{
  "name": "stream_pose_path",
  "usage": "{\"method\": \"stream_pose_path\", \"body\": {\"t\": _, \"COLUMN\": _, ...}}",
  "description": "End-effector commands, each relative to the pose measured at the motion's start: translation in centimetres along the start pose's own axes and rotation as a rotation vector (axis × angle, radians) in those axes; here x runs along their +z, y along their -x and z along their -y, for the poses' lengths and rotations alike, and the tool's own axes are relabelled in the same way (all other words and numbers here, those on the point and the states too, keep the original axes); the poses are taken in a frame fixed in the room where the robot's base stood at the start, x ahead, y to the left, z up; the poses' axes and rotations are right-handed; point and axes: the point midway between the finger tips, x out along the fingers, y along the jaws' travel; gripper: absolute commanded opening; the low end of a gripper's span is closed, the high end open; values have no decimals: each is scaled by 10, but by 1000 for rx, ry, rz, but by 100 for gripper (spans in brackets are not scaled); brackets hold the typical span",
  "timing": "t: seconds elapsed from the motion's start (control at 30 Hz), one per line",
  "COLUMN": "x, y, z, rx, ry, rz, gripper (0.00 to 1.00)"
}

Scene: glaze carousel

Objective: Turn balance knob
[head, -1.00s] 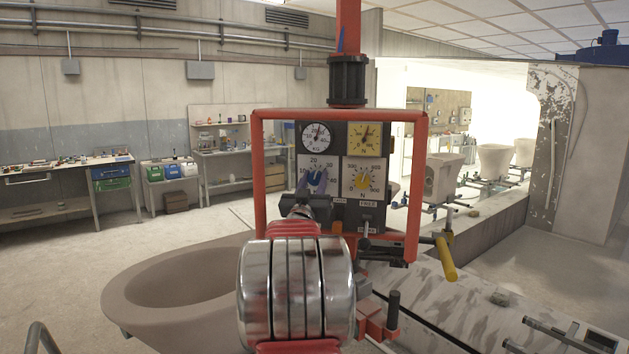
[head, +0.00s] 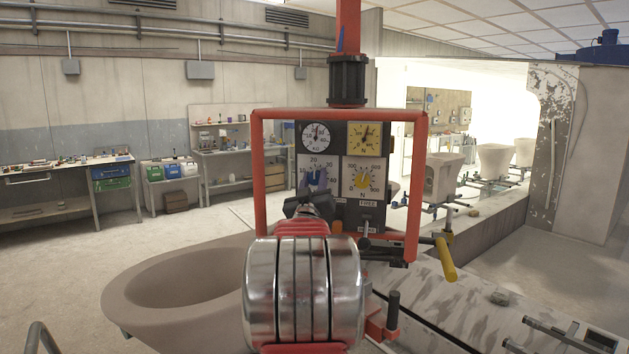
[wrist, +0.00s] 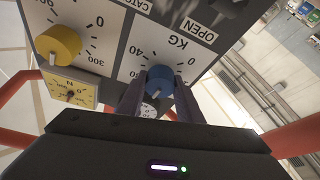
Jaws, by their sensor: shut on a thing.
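A dark panel (head: 343,217) in a red tube frame (head: 423,175) carries a blue knob on a white KG scale and a yellow knob (head: 363,181) on an N scale. In the wrist view the blue knob (wrist: 157,77) sits between the two fingers of my gripper (wrist: 161,88), which is shut on it; the yellow knob (wrist: 58,45) is at upper left. In the head view my gripper (head: 313,187) reaches the panel's lower left and mostly hides the blue knob. A white round dial (head: 315,135) and a yellow dial (head: 364,136) sit above the knobs.
A lever marked FREE (head: 366,222) and a yellow handle (head: 447,259) are at the panel's lower right. A large beige basin (head: 130,281) stands at left. Several toilet bowls (head: 441,177) line the conveyor at right. Workbenches (head: 75,190) are far back.

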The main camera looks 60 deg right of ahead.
Motion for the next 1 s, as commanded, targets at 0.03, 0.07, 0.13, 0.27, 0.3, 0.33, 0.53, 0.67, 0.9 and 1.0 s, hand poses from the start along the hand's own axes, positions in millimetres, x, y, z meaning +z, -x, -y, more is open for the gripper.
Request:
{"method": "stream_pose_path", "body": {"t": 0.03, "x": 0, "y": 0, "z": 0, "rx": -14, "ry": 31, "rz": 0, "gripper": 10}}
{"method": "stream_pose_path", "body": {"t": 0.07, "x": -1, "y": 0, "z": 0, "rx": -23, "ry": 52, "rz": -1, "gripper": 10}}
{"method": "stream_pose_path", "body": {"t": 0.13, "x": -1, "y": 0, "z": 1, "rx": -42, "ry": 96, "rz": -1, "gripper": 10}}
{"method": "stream_pose_path", "body": {"t": 0.27, "x": -1, "y": 0, "z": 1, "rx": -71, "ry": 168, "rz": -1, "gripper": 10}}
{"method": "stream_pose_path", "body": {"t": 0.3, "x": -1, "y": 0, "z": 1, "rx": -79, "ry": 188, "rz": -1, "gripper": 10}}
{"method": "stream_pose_path", "body": {"t": 0.33, "x": -1, "y": 0, "z": 1, "rx": -84, "ry": 199, "rz": 0, "gripper": 10}}
{"method": "stream_pose_path", "body": {"t": 0.53, "x": -1, "y": 0, "z": 2, "rx": -107, "ry": 251, "rz": -1, "gripper": 10}}
{"method": "stream_pose_path", "body": {"t": 0.67, "x": 0, "y": 0, "z": 3, "rx": -111, "ry": 260, "rz": -1, "gripper": 10}}
{"method": "stream_pose_path", "body": {"t": 0.9, "x": -1, "y": 0, "z": 3, "rx": -112, "ry": 260, "rz": -1, "gripper": 10}}
{"method": "stream_pose_path", "body": {"t": 1.0, "x": 0, "y": 0, "z": 3, "rx": -111, "ry": 259, "rz": -1, "gripper": 37}}
